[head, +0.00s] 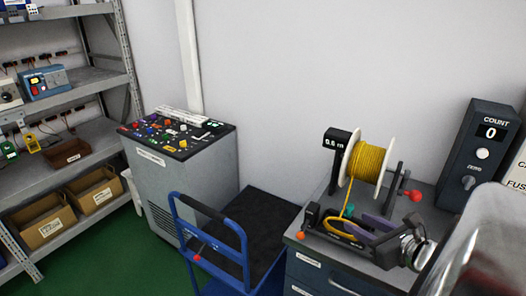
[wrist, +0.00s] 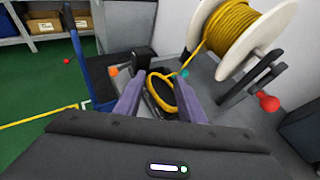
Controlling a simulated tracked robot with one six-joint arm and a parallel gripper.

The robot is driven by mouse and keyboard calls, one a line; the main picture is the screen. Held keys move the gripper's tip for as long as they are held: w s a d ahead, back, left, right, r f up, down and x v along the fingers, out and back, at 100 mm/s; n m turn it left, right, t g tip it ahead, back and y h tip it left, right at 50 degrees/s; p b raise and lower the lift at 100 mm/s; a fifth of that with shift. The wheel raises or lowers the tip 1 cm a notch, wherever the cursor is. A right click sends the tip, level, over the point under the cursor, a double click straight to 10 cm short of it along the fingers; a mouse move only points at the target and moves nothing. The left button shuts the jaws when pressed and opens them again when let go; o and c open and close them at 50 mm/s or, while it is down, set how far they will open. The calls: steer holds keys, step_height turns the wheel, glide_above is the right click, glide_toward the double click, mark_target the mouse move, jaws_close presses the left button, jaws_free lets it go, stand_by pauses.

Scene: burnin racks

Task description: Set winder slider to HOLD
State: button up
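The winder carries a white spool of yellow wire (head: 368,163) on a grey bench top; the spool also shows in the wrist view (wrist: 238,28). Its display (head: 337,142) reads 0.6 m. My gripper (head: 348,226) is low in front of the spool. In the wrist view my gripper (wrist: 158,80) is open, its two purple fingers apart. A yellow wire loop (wrist: 153,76) shows between them. A small orange piece (wrist: 114,71) and a teal piece (wrist: 184,73) show near the fingertips. I cannot make out a slider or a HOLD label.
A red-knobbed crank (head: 414,194) sticks out right of the spool. A COUNT box (head: 478,152) reading 0 stands farther right. A blue trolley (head: 213,222) stands left of the bench, before a grey console (head: 205,170). Shelves with bins (head: 45,218) are at far left.

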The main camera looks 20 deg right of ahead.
mark_target(352, 206)
steer(key=d+m, duration=0.1)
steer(key=s+d+m+h, duration=0.1)
steer(key=d, duration=0.1)
steer(key=s+d+m+h, duration=0.1)
steer(key=shift+s+d+f, duration=0.15)
steer(key=shift+d+f, duration=0.05)
steer(key=shift+d, duration=0.1)
steer(key=x, duration=1.3)
steer(key=shift+w, duration=0.45)
steer(key=shift+c, duration=0.4)
jaws_close()
